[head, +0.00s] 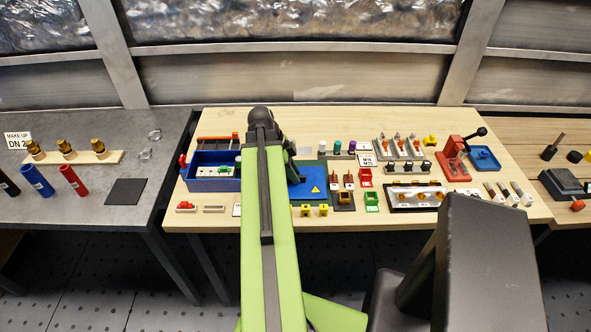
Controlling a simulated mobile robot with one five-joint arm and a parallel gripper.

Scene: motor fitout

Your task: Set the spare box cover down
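A blue cover (314,188) with a yellow warning triangle shows just right of my green arm, in the middle of the light wood table. Its left part is hidden by my arm. A dark part of my wrist shows beside the arm, close above the cover's upper left. The fingers of my gripper are hidden behind the arm. I cannot tell whether they hold the cover, or whether it is raised or resting on the green mat (323,167) around it.
A blue tray (200,184) stands left of my arm. Right of the cover are red (365,182) and green (371,207) bins, a black-framed tray (388,207), a red lever press (454,153) and a small blue tray (484,166). Bare wood shows along the table's back edge. A grey table stands left.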

